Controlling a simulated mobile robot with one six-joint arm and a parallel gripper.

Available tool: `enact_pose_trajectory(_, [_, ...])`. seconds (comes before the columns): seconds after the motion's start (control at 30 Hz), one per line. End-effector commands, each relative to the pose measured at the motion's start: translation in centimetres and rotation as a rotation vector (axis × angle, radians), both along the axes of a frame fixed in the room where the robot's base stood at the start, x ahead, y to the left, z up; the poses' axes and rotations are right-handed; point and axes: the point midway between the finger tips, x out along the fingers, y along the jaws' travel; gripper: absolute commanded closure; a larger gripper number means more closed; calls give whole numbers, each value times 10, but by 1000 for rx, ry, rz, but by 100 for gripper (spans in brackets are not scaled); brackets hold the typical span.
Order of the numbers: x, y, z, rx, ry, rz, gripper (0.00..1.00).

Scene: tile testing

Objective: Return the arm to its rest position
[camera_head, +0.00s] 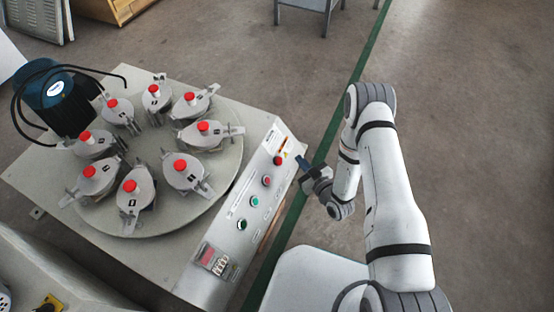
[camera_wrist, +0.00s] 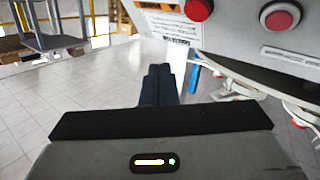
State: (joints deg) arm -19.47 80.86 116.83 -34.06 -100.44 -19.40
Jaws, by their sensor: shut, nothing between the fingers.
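My arm shows at the right of the head view, white with dark bands, bent at a high elbow. My gripper (camera_head: 304,162) hangs beside the right edge of the machine's control panel (camera_head: 243,204), close to its upper end. In the wrist view the dark fingers of my gripper (camera_wrist: 158,80) are together with nothing between them. Whether the fingers touch the panel cannot be told.
The machine's round table (camera_head: 165,222) carries several grey fixtures with red caps. The panel has red (camera_head: 267,181) and green (camera_head: 242,224) buttons. A blue motor (camera_head: 62,100) stands at left. A grey metal table (camera_head: 310,5) stands at the back. Open floor lies right.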

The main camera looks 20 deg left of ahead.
Motion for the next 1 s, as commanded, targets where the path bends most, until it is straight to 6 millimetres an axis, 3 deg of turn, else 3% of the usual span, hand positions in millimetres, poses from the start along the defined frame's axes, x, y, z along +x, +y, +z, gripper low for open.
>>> enact_pose_trajectory(0.4, [0, 0, 0, -1, -1, 0, 100])
enact_pose_trajectory(0.53, [10, 0, 17, -22, 2, -9, 100])
enact_pose_trajectory(0.67, [38, -5, 63, -98, 23, -41, 100])
enact_pose_trajectory(0.77, [66, -16, 110, -180, 60, -88, 100])
enact_pose_trajectory(1.0, [110, -62, 227, -356, 185, -235, 100])
